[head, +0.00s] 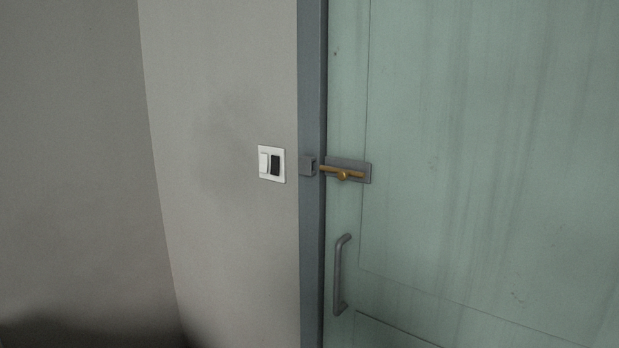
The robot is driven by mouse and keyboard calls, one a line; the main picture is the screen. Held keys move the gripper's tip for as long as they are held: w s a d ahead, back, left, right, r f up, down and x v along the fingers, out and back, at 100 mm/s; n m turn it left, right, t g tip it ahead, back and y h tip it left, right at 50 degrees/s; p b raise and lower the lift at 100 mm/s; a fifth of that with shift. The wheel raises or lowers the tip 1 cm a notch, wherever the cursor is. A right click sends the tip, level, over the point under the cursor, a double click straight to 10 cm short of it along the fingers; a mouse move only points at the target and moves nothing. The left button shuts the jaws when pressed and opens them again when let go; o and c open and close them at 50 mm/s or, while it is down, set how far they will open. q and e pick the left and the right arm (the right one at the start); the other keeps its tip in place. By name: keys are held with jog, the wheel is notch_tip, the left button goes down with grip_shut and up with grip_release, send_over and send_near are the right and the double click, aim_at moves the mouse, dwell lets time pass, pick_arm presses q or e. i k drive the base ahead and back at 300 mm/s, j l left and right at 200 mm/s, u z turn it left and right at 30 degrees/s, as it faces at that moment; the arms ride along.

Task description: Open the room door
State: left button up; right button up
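The pale green room door (480,130) fills the right side of the head view and looks shut against its blue-grey frame (312,80). A brass sliding bolt (343,175) with a round knob sits on a grey plate (363,168) near the door's left edge. The bolt's left end reaches toward a grey keeper (307,166) on the frame; I cannot tell whether it goes into it. Below, a grey vertical bar handle (339,275) is fixed to the door. Neither of my grippers is in view.
A white switch plate (271,164) with one white and one black rocker is on the grey wall (220,90) left of the frame. A wall corner runs down further left. No loose obstacle shows in front of the door.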

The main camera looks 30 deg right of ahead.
aim_at(484, 134)
jog(key=z, duration=2)
